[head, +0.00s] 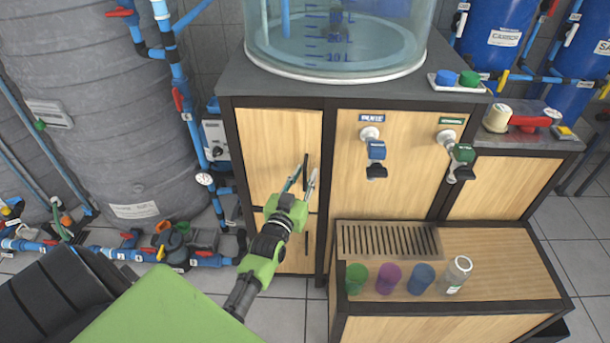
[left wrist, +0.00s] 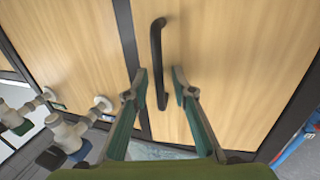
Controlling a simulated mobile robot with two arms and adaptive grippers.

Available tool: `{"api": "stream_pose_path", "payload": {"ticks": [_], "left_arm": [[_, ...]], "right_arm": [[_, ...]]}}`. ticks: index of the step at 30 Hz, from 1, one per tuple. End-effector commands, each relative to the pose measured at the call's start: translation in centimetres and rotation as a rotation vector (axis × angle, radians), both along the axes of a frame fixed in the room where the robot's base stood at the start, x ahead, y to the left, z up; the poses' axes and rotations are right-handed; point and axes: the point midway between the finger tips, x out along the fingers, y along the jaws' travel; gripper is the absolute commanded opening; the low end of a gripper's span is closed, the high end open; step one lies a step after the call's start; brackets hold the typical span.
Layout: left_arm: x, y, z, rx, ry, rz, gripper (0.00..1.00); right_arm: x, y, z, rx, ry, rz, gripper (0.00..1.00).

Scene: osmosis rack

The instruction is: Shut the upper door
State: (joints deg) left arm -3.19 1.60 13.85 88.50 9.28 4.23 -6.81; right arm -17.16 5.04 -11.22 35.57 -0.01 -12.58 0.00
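The upper door (head: 270,145) is a light wood panel at the left of the cabinet front, with a dark vertical handle (head: 306,172) near its right edge. It looks about flush with the dark frame; I see no clear gap. My left gripper (head: 302,178) is in front of the handle, its two fingers apart. In the left wrist view the door (left wrist: 225,60) fills the right side. The handle (left wrist: 157,60) passes between the open fingertips (left wrist: 160,78); I cannot tell whether they touch it. My right gripper is not in view.
A lower door (head: 290,250) lies below. Right of the doors are a blue tap (head: 376,152) and a green tap (head: 462,154). Several cups, including a purple cup (head: 388,279), stand on the lower wooden bench (head: 480,255). A large grey tank (head: 100,110) and pipes stand left.

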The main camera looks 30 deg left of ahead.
Motion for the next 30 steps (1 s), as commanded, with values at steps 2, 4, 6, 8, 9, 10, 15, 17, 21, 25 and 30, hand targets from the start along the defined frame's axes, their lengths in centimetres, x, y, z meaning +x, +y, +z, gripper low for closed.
{"api": "stream_pose_path", "payload": {"ticks": [2,4,6,8,9,10,15,17,21,25,30], "left_arm": [[0.2,0.0,0.0,0.000,0.000,0.000,0.24],[0.2,0.0,0.0,0.000,0.000,0.000,0.24],[0.2,0.0,0.0,0.000,0.000,0.000,0.24],[0.2,0.0,0.0,0.000,0.000,0.000,0.24],[0.2,0.0,0.0,0.000,0.000,0.000,0.16],[0.2,0.0,0.0,0.000,0.000,0.000,0.08],[0.1,0.0,0.0,0.000,0.000,0.000,0.00],[0.2,0.0,0.0,0.000,0.000,0.000,0.00],[1.2,0.4,-0.1,0.000,-0.001,-0.001,0.00],[2.3,0.7,0.0,0.000,0.000,-0.001,0.00],[2.3,0.7,0.0,0.000,0.000,-0.001,0.00]], "right_arm": [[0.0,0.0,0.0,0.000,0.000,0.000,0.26],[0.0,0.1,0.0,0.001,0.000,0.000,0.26],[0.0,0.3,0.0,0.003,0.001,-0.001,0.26],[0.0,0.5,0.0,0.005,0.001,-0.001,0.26],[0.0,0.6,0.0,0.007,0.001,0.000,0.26],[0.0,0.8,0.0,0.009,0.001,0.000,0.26],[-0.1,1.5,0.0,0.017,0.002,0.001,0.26],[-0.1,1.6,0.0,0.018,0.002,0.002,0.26],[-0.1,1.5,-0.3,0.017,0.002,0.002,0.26],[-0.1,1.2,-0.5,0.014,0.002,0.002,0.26],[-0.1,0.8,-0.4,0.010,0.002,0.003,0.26]]}}
